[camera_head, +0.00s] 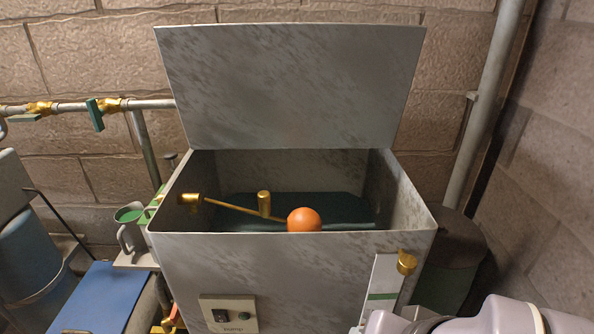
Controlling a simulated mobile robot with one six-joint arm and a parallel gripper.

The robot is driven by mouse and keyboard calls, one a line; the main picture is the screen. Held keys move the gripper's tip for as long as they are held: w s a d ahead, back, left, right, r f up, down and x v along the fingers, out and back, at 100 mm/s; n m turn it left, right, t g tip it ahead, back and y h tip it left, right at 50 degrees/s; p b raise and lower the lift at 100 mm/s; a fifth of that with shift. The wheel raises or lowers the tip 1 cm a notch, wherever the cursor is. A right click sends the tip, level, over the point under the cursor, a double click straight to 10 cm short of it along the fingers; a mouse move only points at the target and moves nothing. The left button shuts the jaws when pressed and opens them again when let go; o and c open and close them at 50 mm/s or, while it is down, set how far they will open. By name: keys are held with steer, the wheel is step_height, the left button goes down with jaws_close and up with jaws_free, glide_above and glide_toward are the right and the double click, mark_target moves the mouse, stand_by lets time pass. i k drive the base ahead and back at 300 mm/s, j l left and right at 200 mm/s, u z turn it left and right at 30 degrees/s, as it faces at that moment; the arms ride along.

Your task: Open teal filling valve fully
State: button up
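A teal valve handle (95,114) sits on a brass valve body (110,104) on the horizontal pipe at the upper left. The handle points downward, crosswise to the pipe. A second brass valve (40,108) is further left on the same pipe, with a dull green handle (25,118) lying roughly along the pipe. My gripper is not in view. Only a pale part of my arm (490,318) shows at the lower right, far from the teal handle.
An open metal tank (300,260) with a raised lid (290,85) fills the middle. Inside are dark water and an orange float (304,219) on a brass rod. A cup (130,228) stands on a ledge left of the tank. A blue panel (95,300) is at the lower left.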

mark_target(95, 113)
steer(key=u, duration=1.45)
steer(key=j+z, duration=0.1)
steer(key=j, duration=0.4)
steer(key=i+j+z, duration=0.2)
steer(key=i+j, duration=0.2)
steer(key=j, duration=0.25)
steer(key=i+j+z, duration=0.15)
steer(key=j, duration=0.15)
steer(key=i+j+z, duration=0.1)
steer(key=j, duration=0.25)
steer(key=i+j+z, duration=0.1)
steer(key=j, duration=0.3)
steer(key=i+j+z, duration=0.1)
steer(key=i+j, duration=0.15)
steer(key=j, duration=0.1)
